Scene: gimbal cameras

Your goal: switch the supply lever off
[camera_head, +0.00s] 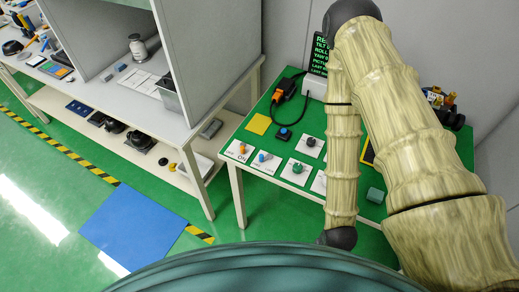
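Several white plates with small controls lie on the green table (266,173). The plate at the far left carries a small orange-tipped lever (242,149) with printed text beside it, where I can read "ON". I cannot tell for sure that this is the supply lever, and its exact setting is too small to read. Next to it is a plate with a blue-tipped control (262,156). My arm crosses the right part of the table and hides some of it. My gripper is not visible; the arm's lower dark joint stands right of these plates.
A green knob (297,168), a black knob (310,142), a blue button on a black box (284,133), a yellow square (258,124) and an orange-black handheld pendant (286,88) share the table. A dark text screen (321,55) stands behind. A grey shelf bench (180,130) stands left.

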